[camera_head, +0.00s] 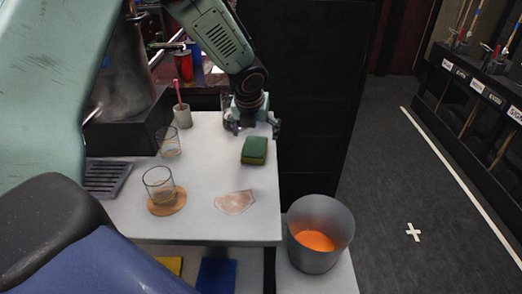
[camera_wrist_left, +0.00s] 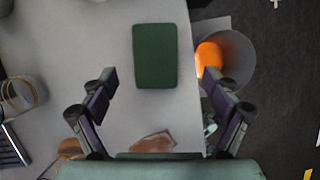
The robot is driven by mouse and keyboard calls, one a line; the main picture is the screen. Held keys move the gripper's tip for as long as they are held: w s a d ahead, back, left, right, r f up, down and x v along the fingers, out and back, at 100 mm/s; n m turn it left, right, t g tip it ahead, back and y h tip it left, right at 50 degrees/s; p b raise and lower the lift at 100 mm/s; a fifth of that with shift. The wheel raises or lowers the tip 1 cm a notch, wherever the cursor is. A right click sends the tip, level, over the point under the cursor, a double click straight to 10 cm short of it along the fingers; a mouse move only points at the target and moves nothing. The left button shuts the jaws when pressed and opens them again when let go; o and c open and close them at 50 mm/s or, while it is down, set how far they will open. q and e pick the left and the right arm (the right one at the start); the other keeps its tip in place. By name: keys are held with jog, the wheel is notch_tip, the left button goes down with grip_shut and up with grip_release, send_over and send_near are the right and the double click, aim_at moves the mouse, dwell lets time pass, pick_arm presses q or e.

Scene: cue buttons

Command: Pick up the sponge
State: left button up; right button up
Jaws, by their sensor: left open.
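The sponge (camera_head: 254,150), green on top with a yellow lower layer, lies flat on the white table (camera_head: 200,222) near its right edge. In the left wrist view the sponge (camera_wrist_left: 155,56) shows its green top, upright in the picture, between and partly beyond the fingertips. My left gripper (camera_head: 253,127) is open and empty, just behind the sponge in the head view and apparently above the table. Its two spread fingers (camera_wrist_left: 160,82) also show in the left wrist view, clear of the sponge. My right gripper is not in view.
A grey bucket (camera_head: 322,256) with orange inside stands off the table's right edge. Glasses (camera_head: 159,182), a cup with a pink stick (camera_head: 183,118) and a dark rack (camera_head: 106,178) stand at the left. A brownish patch (camera_head: 234,202) lies in front of the sponge.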

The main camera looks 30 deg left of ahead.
aim_at(254, 145)
pick_arm(q)
jog(key=x, duration=0.2)
jog(key=b+x, duration=0.1)
jog(key=x, duration=0.3)
jog(key=shift+s+a+f, duration=0.15)
jog(key=shift+a+f, duration=0.05)
jog(key=shift+f, duration=0.15)
jog(key=shift+a+f, duration=0.1)
jog(key=shift+a, duration=0.1)
jog(key=shift+d, duration=0.2)
jog(key=shift+a+f, duration=0.15)
jog(key=shift+f, duration=0.05)
jog(key=c, duration=0.8)
